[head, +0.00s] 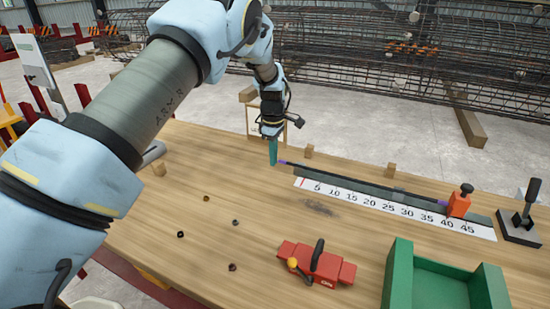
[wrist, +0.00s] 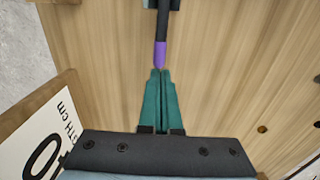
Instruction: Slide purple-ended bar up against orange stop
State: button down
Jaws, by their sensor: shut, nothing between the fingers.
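The dark bar (head: 360,184) lies in a long grey channel behind the ruler strip. Its near purple end (head: 283,162) sticks out at the left and also shows in the wrist view (wrist: 160,54). Purple also shows at the bar's right end, close beside the orange stop (head: 458,204); I cannot tell whether they touch. My gripper (head: 273,163) is shut and empty, its teal fingers pointing down at the bar's left end. In the wrist view the closed fingertips (wrist: 160,72) are in line with the purple end, touching or almost touching it.
The white ruler strip (head: 400,212) runs along the channel. A red tool (head: 318,264) and a green tray (head: 398,275) stand at the front, a black lever clamp (head: 522,222) at the right. Small dark rings lie at left. Small wooden blocks stand near the back edge.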

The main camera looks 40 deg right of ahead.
jog(key=w+a, duration=0.2)
jog(key=w, duration=0.1)
jog(key=shift+w, duration=0.15)
notch_tip(320, 180, up, 10)
jog(key=b, duration=0.3)
jog(key=shift+s+d, duration=0.15)
jog(key=shift+s, duration=0.05)
jog(key=w+a+r+m, duration=0.1)
jog(key=w+a+r, duration=0.1)
jog(key=a, duration=1.3)
jog(key=w+a+r+m, duration=0.1)
jog(key=w+a+m, duration=0.1)
jog(key=a, duration=1.3)
jog(key=s+a+m, duration=0.2)
jog(key=s+a, duration=0.4)
jog(key=a, duration=0.3)
jog(key=s+a+f+m+t, duration=0.1)
jog(key=s+a, duration=0.6)
jog(key=a, duration=0.2)
jog(key=shift+s+a+f+m+t, duration=0.2)
jog(key=shift+s+a+m+t, duration=0.1)
jog(key=shift+a+m, duration=0.1)
